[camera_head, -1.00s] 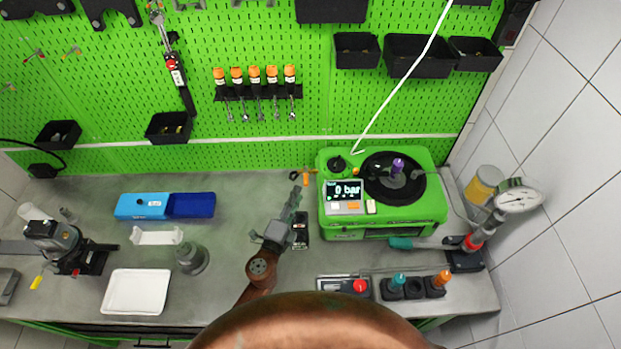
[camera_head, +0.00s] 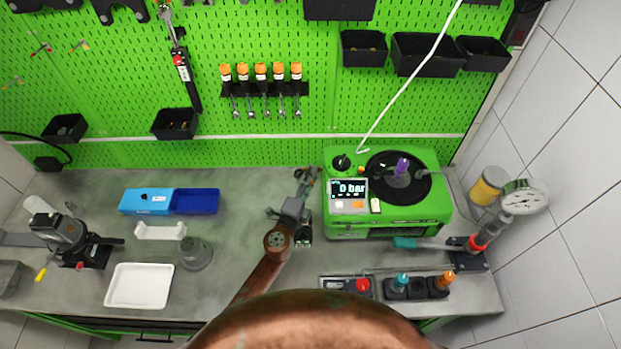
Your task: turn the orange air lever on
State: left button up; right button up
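In the earlier view an orange lever-like piece showed at the back of the bench beside the fingertips. Now the fingers cover most of that spot, so I cannot tell its position or whether I touch it. The pump unit's display (camera_head: 348,189) reads 0 bar. My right gripper is not in view.
A red-button box (camera_head: 346,286) stands in front of the pump unit. A blue box (camera_head: 147,201) and a white tray (camera_head: 139,286) are at the left.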

pick_arm(q)
grip_shut()
